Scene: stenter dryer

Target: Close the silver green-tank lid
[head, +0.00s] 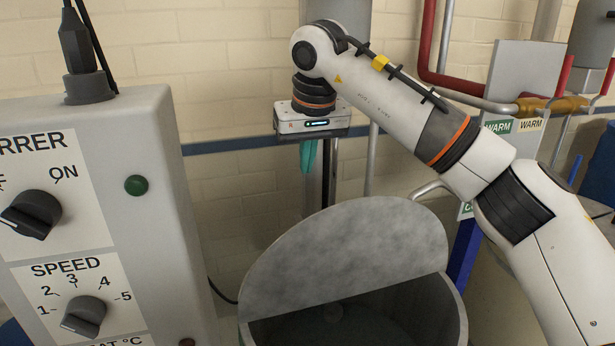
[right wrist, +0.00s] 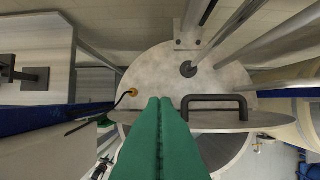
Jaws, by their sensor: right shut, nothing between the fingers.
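The silver lid (head: 345,250) is a grey half-disc that stands raised and tilted above the tank (head: 456,315) in the head view. The dark tank interior shows in front of its straight lower edge. In the right wrist view the lid (right wrist: 262,121) shows nearly edge-on, with a black bar handle (right wrist: 215,98) on it. My right gripper (head: 309,158) points down above and behind the lid, apart from it in the head view. Its green fingers (right wrist: 164,103) are shut and empty, left of the handle in the right wrist view. My left gripper is out of view.
A control box (head: 165,230) with knobs stands at the left. Red and grey pipes (head: 425,45) run along the wall at the right, near a grey signed panel (head: 520,75). A shaft hub (right wrist: 188,69) sits on the flat grey cover beyond the handle.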

